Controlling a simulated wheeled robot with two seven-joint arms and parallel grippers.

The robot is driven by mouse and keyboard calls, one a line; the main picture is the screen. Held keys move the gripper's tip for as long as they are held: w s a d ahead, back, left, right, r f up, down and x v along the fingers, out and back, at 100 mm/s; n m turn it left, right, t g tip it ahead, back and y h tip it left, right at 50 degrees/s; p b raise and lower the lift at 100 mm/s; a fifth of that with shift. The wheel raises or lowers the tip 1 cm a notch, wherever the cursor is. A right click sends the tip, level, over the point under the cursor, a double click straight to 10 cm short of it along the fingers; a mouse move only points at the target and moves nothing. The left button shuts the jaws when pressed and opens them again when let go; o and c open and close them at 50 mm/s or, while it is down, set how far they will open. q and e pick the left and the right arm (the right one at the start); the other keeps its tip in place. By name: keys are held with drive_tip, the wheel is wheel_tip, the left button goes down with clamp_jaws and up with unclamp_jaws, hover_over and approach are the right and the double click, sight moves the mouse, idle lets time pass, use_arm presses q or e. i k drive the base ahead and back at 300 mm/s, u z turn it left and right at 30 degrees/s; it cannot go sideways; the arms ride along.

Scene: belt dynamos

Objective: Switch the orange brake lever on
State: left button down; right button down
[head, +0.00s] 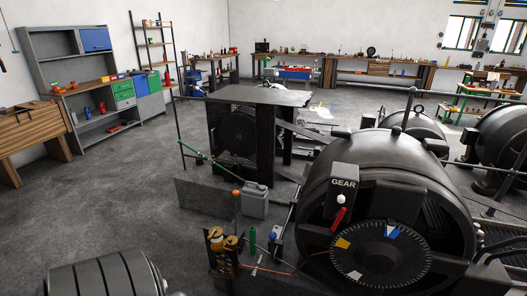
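A thin upright lever with an orange tip (236,193) stands beside the grey jerrycan, left of the large dark dynamo. It looks close to vertical, and I cannot tell from this view whether it is on or off. No label on it can be read. Neither of my grippers is in view.
The large dynamo (445,200) fills the right, with a box marked GEAR (344,182) that has a red handle (338,218). A grey jerrycan (255,202), a low dark wall (205,204) and brass-topped parts (215,238) crowd the lever. Open floor (110,200) lies left.

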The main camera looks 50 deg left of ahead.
sight(236, 193)
drive_tip(key=u, duration=1.55)
drive_tip(key=i, duration=1.1)
drive_tip(key=z, duration=0.25)
